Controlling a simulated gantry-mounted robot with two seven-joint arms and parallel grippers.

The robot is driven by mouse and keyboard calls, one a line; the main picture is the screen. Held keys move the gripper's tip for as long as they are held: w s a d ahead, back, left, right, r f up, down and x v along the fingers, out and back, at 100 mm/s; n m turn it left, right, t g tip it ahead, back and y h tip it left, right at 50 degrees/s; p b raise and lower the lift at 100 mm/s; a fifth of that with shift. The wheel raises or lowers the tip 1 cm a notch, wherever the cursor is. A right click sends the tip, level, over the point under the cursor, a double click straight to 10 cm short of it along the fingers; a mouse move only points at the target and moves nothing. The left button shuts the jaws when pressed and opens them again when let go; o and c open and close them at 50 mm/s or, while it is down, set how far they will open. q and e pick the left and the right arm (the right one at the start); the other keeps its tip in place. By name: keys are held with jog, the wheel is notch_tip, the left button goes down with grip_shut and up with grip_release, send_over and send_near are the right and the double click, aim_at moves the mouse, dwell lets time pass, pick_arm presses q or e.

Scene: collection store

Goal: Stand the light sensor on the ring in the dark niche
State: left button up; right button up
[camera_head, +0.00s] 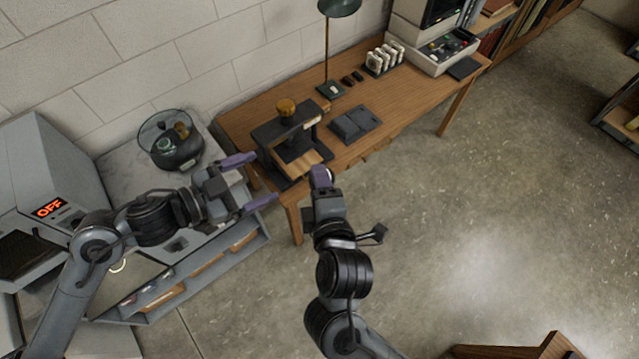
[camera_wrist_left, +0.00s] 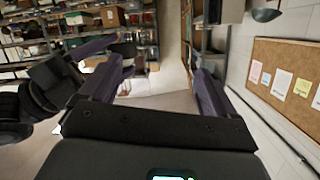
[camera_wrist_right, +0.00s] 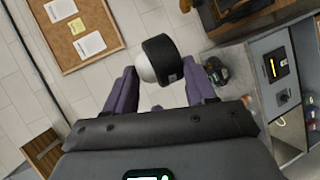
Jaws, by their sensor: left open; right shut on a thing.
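My right gripper (camera_head: 322,178) is shut on the light sensor, in the air in front of the wooden table. The right wrist view shows the light sensor (camera_wrist_right: 163,58) between the fingers as a short black cylinder with a white dome, lying tilted in that picture. In the head view the gripper mostly hides it. My left gripper (camera_head: 250,182) is open and empty, left of the right one; its spread fingers also show in the left wrist view (camera_wrist_left: 157,85). A grey cabinet with a lit OFF sign (camera_head: 48,208) has a dark opening (camera_head: 25,252) at far left. I cannot make out the ring.
A black press with a wooden knob (camera_head: 286,106) stands on the table (camera_head: 400,107), close beyond both grippers. A lamp (camera_head: 327,50) stands behind it. A round dark device with a clear lid (camera_head: 172,140) sits on the left counter. The floor at right (camera_head: 480,210) is mostly clear.

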pick_arm(q)
jog(key=w+a+n+t+y, duration=0.3)
jog(key=w+a+t+y, duration=0.1)
jog(key=a+y, duration=0.25)
jog(key=s+a+f+n+g+y, duration=0.2)
jog(key=s+a+f+n+y, duration=0.1)
jog(key=s+f+y, duration=0.15)
pick_arm(e)
jog(key=s+d+f+m+h, duration=0.1)
jog(key=s+d+f+h, duration=0.15)
jog(key=d+f, duration=1.1)
pick_arm(q)
jog(key=s+d+f+n+g, duration=0.1)
jog(key=s+f+n+g, duration=0.1)
jog(key=s+f+g, duration=0.2)
jog(key=s+d+f+n+g, duration=0.2)
jog(key=s+f, duration=0.8)
jog(key=s, duration=0.5)
jog(key=shift+f+n+g, duration=0.4)
jog(key=shift+n+g, duration=0.1)
jog(key=shift+g, duration=0.5)
pick_arm(e)
jog(key=w+d+f+m+h, duration=0.1)
jog(key=d+f+m, duration=0.1)
jog(key=d, duration=0.7)
jog(key=shift+w+d+t, duration=0.2)
jog(key=shift+d+t, duration=0.1)
jog(key=shift+d, duration=0.1)
